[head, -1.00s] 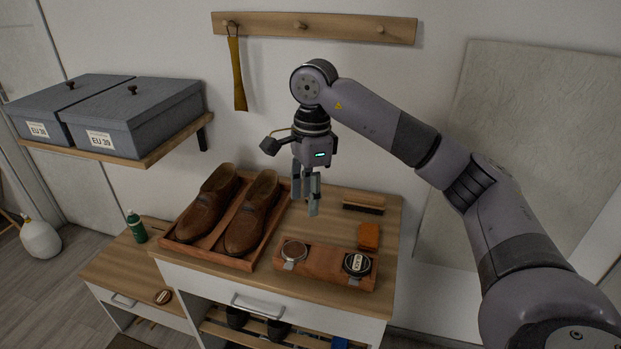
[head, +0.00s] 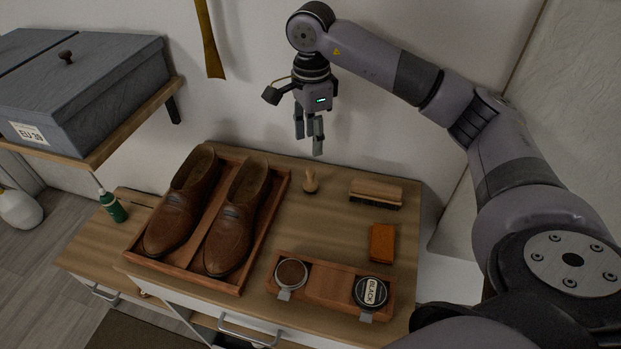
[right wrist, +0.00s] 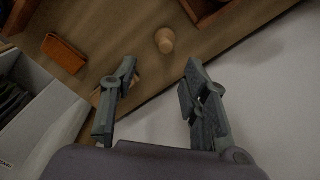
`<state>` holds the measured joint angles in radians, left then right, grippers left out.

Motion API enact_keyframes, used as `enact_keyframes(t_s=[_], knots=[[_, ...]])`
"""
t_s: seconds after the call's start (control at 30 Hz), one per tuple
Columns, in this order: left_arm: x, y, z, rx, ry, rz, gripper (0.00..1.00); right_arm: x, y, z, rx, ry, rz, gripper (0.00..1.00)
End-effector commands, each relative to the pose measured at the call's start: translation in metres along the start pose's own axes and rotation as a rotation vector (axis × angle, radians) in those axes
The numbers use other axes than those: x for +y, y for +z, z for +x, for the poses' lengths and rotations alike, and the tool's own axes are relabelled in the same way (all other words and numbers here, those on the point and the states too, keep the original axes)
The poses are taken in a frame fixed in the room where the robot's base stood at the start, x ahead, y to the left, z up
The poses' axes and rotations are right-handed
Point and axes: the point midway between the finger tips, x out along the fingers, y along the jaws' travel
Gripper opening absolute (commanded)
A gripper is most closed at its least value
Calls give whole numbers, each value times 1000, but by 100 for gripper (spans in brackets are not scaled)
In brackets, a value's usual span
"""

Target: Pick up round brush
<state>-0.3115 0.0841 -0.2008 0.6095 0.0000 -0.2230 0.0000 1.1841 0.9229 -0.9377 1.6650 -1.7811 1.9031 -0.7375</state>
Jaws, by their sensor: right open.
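The round brush (head: 310,181) is a small light-wood piece with a knob handle. It stands upright on the wooden cabinet top, right of the shoe tray. It also shows in the right wrist view (right wrist: 165,40), beyond the fingertips and roughly between them. Its bristles cannot be made out. My right gripper (head: 309,142) is open and empty, above and behind the brush in the head view, apart from it. Its two spread fingers (right wrist: 161,72) also show in the right wrist view. My left gripper is not in view.
A tray (head: 265,228) holds brown shoes. A long brush (head: 376,191), an orange block (head: 382,242) and a caddy (head: 329,285) with two polish tins lie to the right and front. Grey boxes (head: 85,92) stand on a wall shelf at left. The wall rises behind.

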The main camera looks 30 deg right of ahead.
Motion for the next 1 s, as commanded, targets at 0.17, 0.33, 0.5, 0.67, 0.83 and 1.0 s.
enact_keyframes(t_s=[0.17,0.33,0.5,0.67,0.83,1.0], knots=[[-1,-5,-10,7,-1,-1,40,0,0,37,2,4,2,42],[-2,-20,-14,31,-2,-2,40,0,0,61,0,1,1,42],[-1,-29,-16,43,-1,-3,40,-1,0,71,0,1,1,42],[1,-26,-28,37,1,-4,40,-6,-1,91,2,5,3,42],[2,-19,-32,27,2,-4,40,-8,-1,114,0,1,1,42],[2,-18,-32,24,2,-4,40,-8,-1,120,0,-1,1,42]])
